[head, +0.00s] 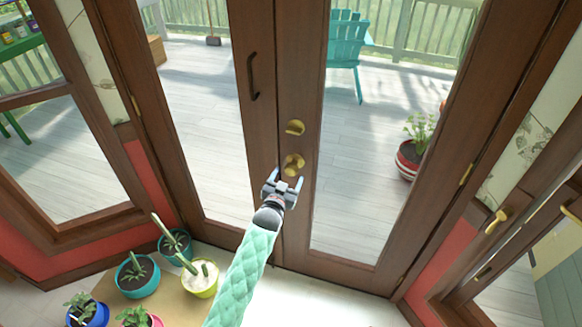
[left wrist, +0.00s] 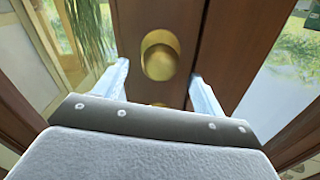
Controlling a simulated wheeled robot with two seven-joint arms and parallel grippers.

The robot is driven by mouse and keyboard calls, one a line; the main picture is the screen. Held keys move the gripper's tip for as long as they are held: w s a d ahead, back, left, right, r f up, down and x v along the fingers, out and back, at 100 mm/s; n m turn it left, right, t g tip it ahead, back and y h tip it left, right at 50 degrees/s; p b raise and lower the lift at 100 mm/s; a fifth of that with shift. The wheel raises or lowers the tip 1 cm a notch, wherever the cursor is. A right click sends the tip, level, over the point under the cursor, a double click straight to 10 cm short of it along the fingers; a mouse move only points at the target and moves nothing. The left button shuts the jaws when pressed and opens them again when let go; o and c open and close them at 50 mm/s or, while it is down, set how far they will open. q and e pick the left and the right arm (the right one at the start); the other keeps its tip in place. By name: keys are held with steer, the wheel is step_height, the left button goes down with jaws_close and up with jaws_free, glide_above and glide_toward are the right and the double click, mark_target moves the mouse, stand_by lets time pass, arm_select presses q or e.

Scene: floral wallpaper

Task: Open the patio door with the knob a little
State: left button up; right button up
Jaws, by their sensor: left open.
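The patio door (head: 309,65) is a brown double door with large glass panes and looks shut. Its brass knob (head: 293,165) sits on the middle stile, below a second brass fitting (head: 295,127). My left gripper (head: 284,180) is open just below the knob, its fingers pointing toward it; contact cannot be told. In the left wrist view a round brass piece (left wrist: 160,55) shows between the two spread fingers (left wrist: 158,72), and a sliver of brass shows at the gripper's edge. Nothing is held. My right gripper is out of view.
Potted plants (head: 136,274) stand on a low wooden surface at lower left. A dark pull handle (head: 253,77) is on the left door leaf. Beyond the glass are a teal chair (head: 345,45) and a striped pot (head: 409,160) on the deck.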

mark_target(290, 172)
arm_select(q)
steer(key=p+x, duration=0.1)
steer(key=x, duration=0.2)
steer(key=shift+w+d, duration=0.15)
steer(key=shift+w, duration=0.1)
steer(key=shift+w+d+f+p, duration=0.1)
steer(key=shift+w+d+p, duration=0.15)
steer(key=shift+w, duration=0.4)
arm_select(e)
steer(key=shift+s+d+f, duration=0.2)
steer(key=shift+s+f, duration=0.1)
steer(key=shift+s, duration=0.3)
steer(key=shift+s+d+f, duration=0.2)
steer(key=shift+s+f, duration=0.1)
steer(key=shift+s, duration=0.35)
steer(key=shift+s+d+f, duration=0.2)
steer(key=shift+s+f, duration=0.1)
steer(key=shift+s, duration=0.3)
arm_select(q)
steer(key=c, duration=1.4)
